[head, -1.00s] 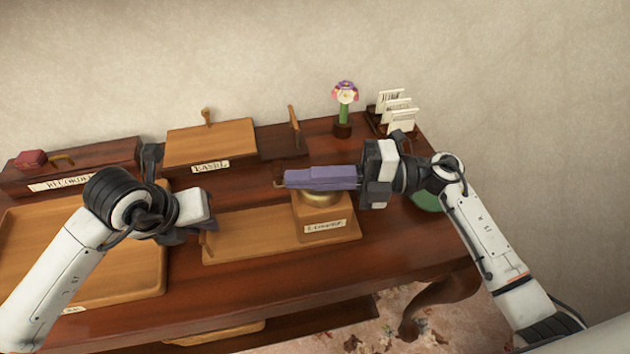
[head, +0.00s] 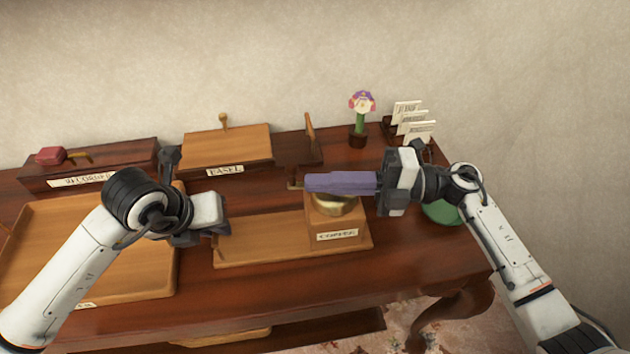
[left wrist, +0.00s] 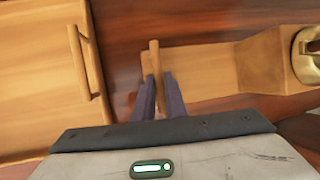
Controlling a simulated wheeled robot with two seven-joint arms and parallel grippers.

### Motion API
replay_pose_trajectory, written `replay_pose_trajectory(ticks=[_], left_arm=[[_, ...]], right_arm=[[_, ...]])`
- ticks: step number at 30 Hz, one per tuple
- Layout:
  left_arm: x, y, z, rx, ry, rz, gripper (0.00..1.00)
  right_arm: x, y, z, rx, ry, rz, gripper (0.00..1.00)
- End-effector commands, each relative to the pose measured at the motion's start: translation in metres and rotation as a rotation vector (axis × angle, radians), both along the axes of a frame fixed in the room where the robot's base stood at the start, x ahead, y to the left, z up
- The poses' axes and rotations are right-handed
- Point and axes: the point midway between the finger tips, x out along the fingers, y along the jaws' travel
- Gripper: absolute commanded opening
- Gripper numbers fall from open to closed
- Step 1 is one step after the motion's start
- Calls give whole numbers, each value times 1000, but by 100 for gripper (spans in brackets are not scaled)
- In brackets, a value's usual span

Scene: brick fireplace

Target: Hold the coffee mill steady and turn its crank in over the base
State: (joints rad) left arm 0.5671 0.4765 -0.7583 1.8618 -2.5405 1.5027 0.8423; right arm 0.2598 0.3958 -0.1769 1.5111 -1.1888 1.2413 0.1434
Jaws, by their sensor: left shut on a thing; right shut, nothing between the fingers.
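The coffee mill has a long wooden base board (head: 255,240), a labelled wooden box (head: 352,222) at its right end and a brass dome (head: 330,208) on top. In the left wrist view, my left gripper (left wrist: 159,85) is shut on an upright wooden peg (left wrist: 154,55) at the board's left end. In the head view my left gripper (head: 222,229) partly hides that spot. My right gripper (head: 308,182) is shut and empty, its purple fingers lying across above the dome. The crank's brown end (head: 292,185) shows just left of those fingertips; the rest of the crank is hidden.
A wooden tray (head: 120,290) lies left of the mill. Behind stand a box marked easel (head: 228,148), a recorder box (head: 110,163) with a red piece, a flower (head: 361,120) and a card rack (head: 412,122). A green round thing (head: 442,211) sits behind my right arm.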

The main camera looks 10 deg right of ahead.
Motion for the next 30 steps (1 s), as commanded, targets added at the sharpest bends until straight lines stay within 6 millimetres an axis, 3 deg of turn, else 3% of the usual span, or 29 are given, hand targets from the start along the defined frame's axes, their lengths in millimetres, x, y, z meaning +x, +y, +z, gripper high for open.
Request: replay_pose_trajectory(ticks=[6,13,18,26,27,30], left_arm=[[-1,-1,0,-1,2,-3,0],[-1,-1,0,0,3,-3,0],[-1,-1,0,0,3,-3,0],[-1,0,0,0,3,-3,0],[-1,0,0,0,3,-3,15],[-1,0,0,0,2,-1,32]], right_arm=[[-9,-48,-1,-5,2,-2,0],[-17,-87,-1,-2,4,0,0],[-20,-100,0,-1,1,1,0],[-20,-101,0,0,1,2,0],[-20,-101,0,0,1,2,0],[-20,-101,0,0,1,2,0]])
